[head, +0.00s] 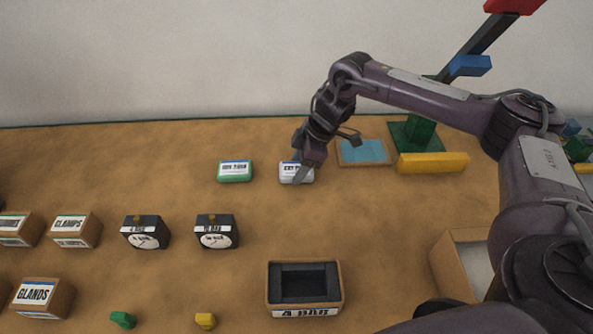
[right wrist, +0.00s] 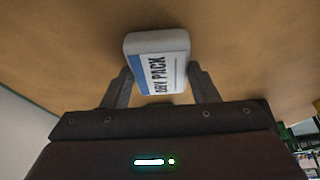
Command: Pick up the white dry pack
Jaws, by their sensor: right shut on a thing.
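The white dry pack (head: 290,173) is a small white block with a blue-and-white label, near the back middle of the table in the head view. My right gripper (head: 299,178) reaches down over it from the right. In the right wrist view the dry pack (right wrist: 157,62), lettered "DRY PACK", sits between the two fingers of my right gripper (right wrist: 160,85), which is shut on it. I cannot tell whether the pack still touches the table. My left gripper is not in view.
A green-edged pack (head: 235,171) lies just left. A blue-topped tray (head: 345,158) and a yellow bar (head: 433,163) are to the right. Two black gauges (head: 216,232), an open box (head: 305,298) and labelled boxes (head: 43,297) stand nearer the front.

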